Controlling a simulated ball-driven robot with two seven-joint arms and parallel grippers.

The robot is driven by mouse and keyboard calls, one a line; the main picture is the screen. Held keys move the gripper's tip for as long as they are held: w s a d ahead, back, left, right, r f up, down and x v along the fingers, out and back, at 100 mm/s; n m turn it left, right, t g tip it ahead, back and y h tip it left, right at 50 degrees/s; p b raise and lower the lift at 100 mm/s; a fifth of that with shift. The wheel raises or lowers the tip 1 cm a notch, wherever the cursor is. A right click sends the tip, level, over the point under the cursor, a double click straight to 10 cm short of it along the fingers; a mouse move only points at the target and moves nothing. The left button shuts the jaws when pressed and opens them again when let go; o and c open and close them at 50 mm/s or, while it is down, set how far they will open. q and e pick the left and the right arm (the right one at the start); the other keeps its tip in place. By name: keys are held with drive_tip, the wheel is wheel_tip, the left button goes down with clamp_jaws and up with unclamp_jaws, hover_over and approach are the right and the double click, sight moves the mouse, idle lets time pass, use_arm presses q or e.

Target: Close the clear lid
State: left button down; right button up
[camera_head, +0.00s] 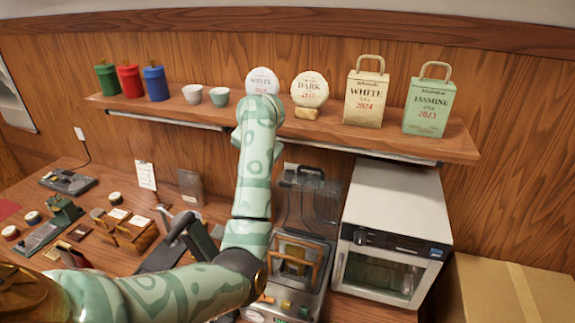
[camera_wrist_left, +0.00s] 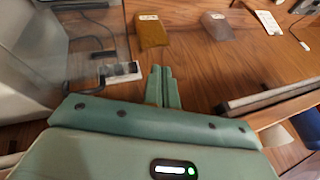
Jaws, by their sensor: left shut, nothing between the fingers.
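The clear lid (camera_head: 312,208) stands raised at the back of a grey machine (camera_head: 322,262) on the counter, left of the white oven. In the left wrist view a see-through panel, seemingly this lid (camera_wrist_left: 98,40), stands to the left of the fingers, apart from them. My left gripper (camera_wrist_left: 160,72) is shut and empty, with its two fingers together in front of the wood wall. In the head view my left arm rises in front of the shelf edge and hides most of the gripper. My right gripper is not in view.
The wall shelf (camera_head: 395,143) holds tea cakes, bags, cups and canisters just above the arm. The white oven (camera_head: 395,212) stands close right of the machine. A cardboard box (camera_head: 490,290) is at the lower right. Several small items crowd the counter at left.

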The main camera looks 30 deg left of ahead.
sight(284, 181)
use_arm(q)
drive_tip(key=w+d+r+n+h, duration=0.2)
drive_tip(key=w+d+h, duration=0.1)
drive_tip(key=d+h, duration=0.15)
drive_tip(key=shift+t+y, duration=0.4)
drive_tip(key=shift+y, duration=0.05)
drive_tip(key=b+x, duration=0.1)
drive_tip(key=x, duration=0.8)
drive_tip(key=shift+s+d+f, duration=0.1)
drive_tip(key=shift+f, duration=0.2)
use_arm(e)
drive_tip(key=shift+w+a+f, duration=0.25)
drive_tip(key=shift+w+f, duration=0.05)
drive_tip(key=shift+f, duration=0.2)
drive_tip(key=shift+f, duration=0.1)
